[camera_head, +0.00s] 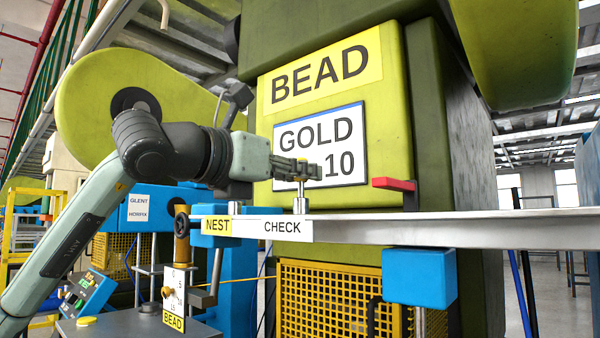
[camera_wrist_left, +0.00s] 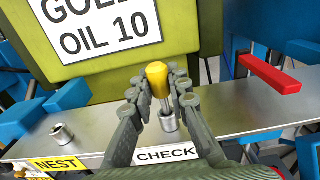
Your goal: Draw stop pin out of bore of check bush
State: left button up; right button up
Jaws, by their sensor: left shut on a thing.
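The stop pin (camera_wrist_left: 157,78) has a yellow head and a thin metal shaft. My left gripper (camera_head: 303,170) is shut on the pin, with its fingers on both sides of it just under the yellow head in the left wrist view. The check bush (camera_head: 301,205) is a small metal cylinder standing on the shelf behind the CHECK label; it also shows in the left wrist view (camera_wrist_left: 169,121). The pin's shaft (camera_head: 301,188) runs straight down to the bush's top; its lower end is hidden, so I cannot tell its depth. My right gripper is out of view.
The grey metal shelf (camera_head: 480,228) carries the bush. A second metal bush (camera_wrist_left: 62,135) stands by the NEST label, left of the check bush. A red bar (camera_head: 394,184) juts out at the right. The green press face (camera_head: 400,100) stands close behind.

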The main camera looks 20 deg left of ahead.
aim_at(300, 158)
pick_arm(q)
jog(key=shift+r, duration=0.25)
grip_shut()
jog(key=shift+r+p, duration=0.95)
jog(key=shift+r, duration=0.45)
jog(key=shift+r+p, duration=0.7)
jog(key=shift+r, duration=1.3)
